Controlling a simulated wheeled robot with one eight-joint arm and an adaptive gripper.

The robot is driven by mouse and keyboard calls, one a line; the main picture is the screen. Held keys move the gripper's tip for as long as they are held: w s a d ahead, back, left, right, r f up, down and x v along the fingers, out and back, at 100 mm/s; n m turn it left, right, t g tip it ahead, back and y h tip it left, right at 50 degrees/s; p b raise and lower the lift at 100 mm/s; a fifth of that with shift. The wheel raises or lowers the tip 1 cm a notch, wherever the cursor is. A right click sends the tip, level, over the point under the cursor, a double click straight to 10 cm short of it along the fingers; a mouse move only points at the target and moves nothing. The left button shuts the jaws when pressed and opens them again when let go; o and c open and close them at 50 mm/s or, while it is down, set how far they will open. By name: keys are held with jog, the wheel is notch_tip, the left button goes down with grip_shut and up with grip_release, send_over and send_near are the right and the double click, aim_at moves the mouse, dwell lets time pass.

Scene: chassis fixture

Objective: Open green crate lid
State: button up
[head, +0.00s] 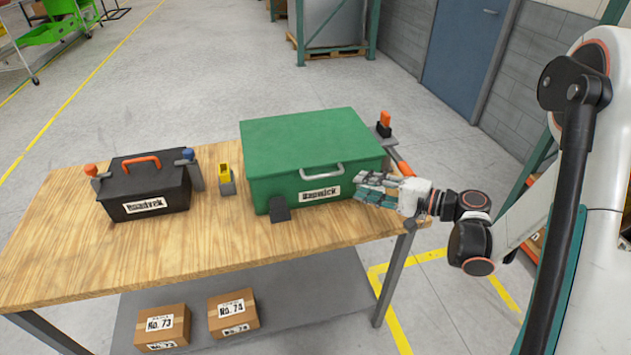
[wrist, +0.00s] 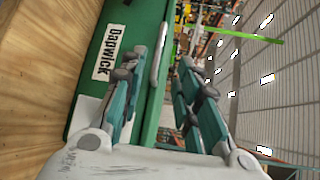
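The green crate (head: 270,185) stands on the wooden table with its green lid (head: 305,137) down. A light grey handle (head: 322,171) is on its front, above a white "Dapwick" label (head: 320,194). My gripper (head: 364,186) is at the crate's front right corner, right of the handle and label. In the wrist view, my gripper (wrist: 158,68) is open, with its two teal fingers apart. The handle (wrist: 157,55) shows ahead between the fingers, and the label (wrist: 112,53) lies left of them. Whether a finger touches the crate is unclear.
The wooden table (head: 100,250) carries a black toolbox (head: 145,190) with an orange handle at left and a small yellow-and-grey item (head: 226,180) beside the crate. An orange-topped item (head: 384,124) is behind the crate's right side. Two cartons (head: 162,327) sit on the lower shelf.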

aim_at(319, 177)
jog(key=b+x, duration=0.2)
jog(key=x, duration=1.2)
jog(key=shift+s, duration=0.2)
jog(key=shift+s, duration=0.1)
grip_shut()
